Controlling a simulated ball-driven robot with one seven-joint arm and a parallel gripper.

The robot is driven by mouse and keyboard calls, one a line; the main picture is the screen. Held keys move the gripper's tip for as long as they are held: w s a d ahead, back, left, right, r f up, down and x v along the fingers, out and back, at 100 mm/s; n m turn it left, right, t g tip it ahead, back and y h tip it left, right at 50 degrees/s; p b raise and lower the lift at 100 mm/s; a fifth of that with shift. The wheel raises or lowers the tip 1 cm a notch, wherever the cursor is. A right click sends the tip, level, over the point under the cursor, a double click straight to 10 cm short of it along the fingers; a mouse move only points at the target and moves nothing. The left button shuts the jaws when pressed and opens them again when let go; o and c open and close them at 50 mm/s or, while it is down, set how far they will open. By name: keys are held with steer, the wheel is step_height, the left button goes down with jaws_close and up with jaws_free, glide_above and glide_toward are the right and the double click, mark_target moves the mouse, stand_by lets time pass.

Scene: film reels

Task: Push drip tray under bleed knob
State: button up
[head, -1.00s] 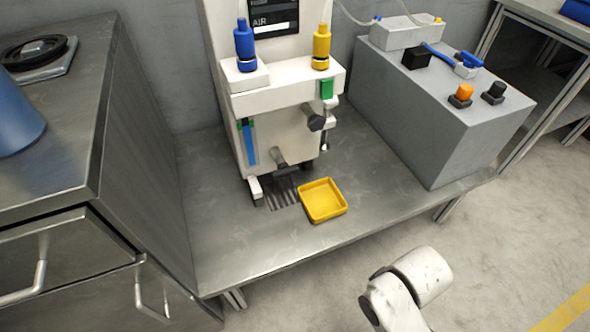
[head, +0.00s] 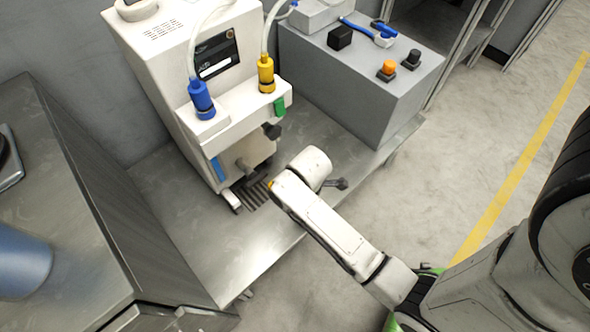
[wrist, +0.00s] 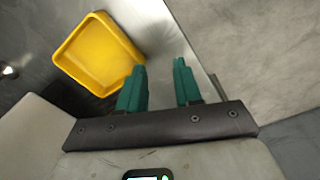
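The yellow square drip tray (wrist: 98,55) lies at the upper left of the wrist view, on the metal table. In the head view my arm hides it. My gripper (wrist: 159,64) has two green fingers with a clear, empty gap between them. The left finger is close beside the tray's right edge and overlaps it in the picture; I cannot tell whether they touch. In the head view a dark knob (head: 271,131) sticks out at the machine's right side, and a grey fitting (head: 243,165) sits low on its front. I cannot tell which is the bleed knob.
The white machine (head: 180,60) carries a blue bottle (head: 201,99) and a yellow bottle (head: 265,74). Dark slots (head: 256,194) lie at its foot. A grey box (head: 350,80) with buttons stands to its right. The table top (head: 190,228) is clear at the front left.

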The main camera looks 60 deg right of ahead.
steer(key=w+d+r+n+p, duration=0.3)
steer(key=n+p, duration=0.2)
steer(key=shift+d+r, duration=0.3)
steer(key=shift+d, duration=0.1)
steer(key=shift+f, duration=0.1)
step_height(320, 180, down, 11)
steer(key=b, duration=0.3)
steer(key=shift+r+b, duration=0.2)
steer(key=shift+b, duration=0.1)
steer(key=shift+c, duration=0.5)
jaws_close()
